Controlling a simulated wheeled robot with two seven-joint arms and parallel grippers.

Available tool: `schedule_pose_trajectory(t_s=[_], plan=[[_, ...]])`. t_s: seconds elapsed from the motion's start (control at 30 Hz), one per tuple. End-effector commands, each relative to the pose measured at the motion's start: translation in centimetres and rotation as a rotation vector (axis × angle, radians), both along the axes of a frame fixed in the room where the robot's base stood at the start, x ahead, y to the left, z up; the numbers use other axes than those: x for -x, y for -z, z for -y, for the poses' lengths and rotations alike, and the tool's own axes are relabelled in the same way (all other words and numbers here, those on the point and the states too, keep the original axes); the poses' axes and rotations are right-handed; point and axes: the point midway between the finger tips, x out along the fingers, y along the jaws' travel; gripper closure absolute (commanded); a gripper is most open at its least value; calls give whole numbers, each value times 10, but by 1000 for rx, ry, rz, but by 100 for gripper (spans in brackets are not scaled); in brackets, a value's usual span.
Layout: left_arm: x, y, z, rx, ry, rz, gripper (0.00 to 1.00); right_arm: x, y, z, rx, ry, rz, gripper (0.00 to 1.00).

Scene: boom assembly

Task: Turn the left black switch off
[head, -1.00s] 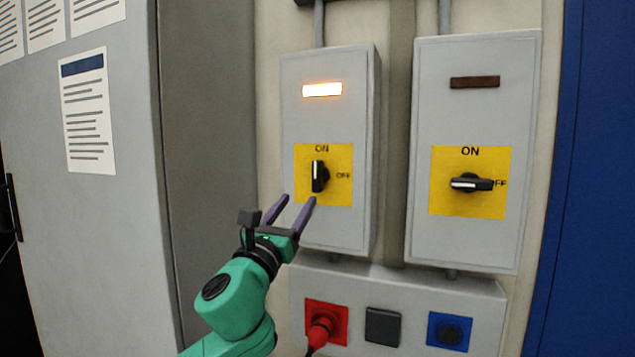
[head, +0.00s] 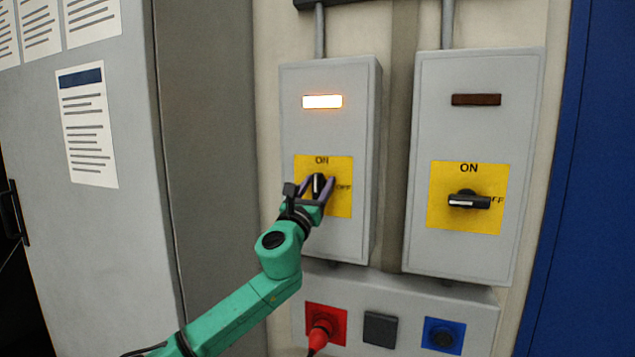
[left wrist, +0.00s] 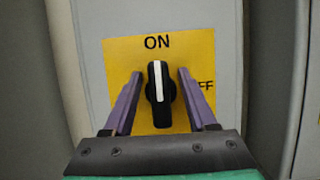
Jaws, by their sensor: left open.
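The left black switch (head: 319,185) is on a yellow plate (head: 340,205) on the left grey box. Its handle is upright, pointing at ON, and the lamp (head: 322,101) above it is lit. In the left wrist view the switch (left wrist: 158,95) stands between the two purple fingers of my left gripper (left wrist: 158,95). The fingers are open, one on each side, with a gap to the handle. In the head view my left gripper (head: 318,188) is at the switch and partly hides it. My right gripper is not in view.
The right grey box (head: 478,115) has a black switch (head: 468,200) lying horizontal toward OFF, with its lamp (head: 476,99) dark. Below is a panel with a red socket and plug (head: 321,330), a black square (head: 380,329) and a blue socket (head: 443,335). A grey cabinet stands left.

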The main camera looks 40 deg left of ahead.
Motion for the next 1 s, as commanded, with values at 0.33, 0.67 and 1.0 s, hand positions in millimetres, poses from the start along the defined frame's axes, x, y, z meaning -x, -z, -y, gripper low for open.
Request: schedule_pose_trajectory(t_s=[0.33, 0.67, 1.0], plan=[[0, 0, 0, 0, -1, 0, 100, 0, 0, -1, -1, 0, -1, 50], [0, 0, 0, 30, 1, 9, 100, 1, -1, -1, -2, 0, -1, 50], [0, 0, -1, 207, 1, 69, 100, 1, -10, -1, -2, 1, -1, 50]])
